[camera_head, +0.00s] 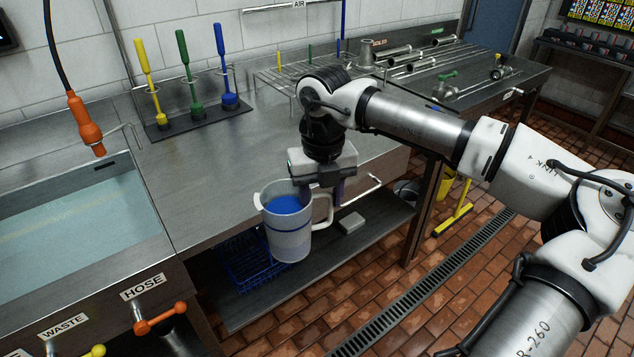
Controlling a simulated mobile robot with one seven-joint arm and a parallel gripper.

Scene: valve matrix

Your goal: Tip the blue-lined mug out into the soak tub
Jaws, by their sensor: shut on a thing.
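The blue-lined mug (289,239) is a pale grey vessel with a blue interior, a spout-like lip at left and a handle at right. It is held roughly upright in front of the bench edge, above the lower shelf. I cannot tell whether the blue inside is only lining or also liquid. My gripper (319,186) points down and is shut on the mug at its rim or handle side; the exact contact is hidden. The soak tub (148,210) is the steel basin at left, holding pale water. The mug is to the right of it, apart from it.
An orange-ended hose (84,122) hangs over the tub's back right. Yellow, green and blue brushes (188,75) stand in a rack on the bench (210,175). The bench top between tub and mug is clear. An orange valve handle (161,318) juts out below the tub.

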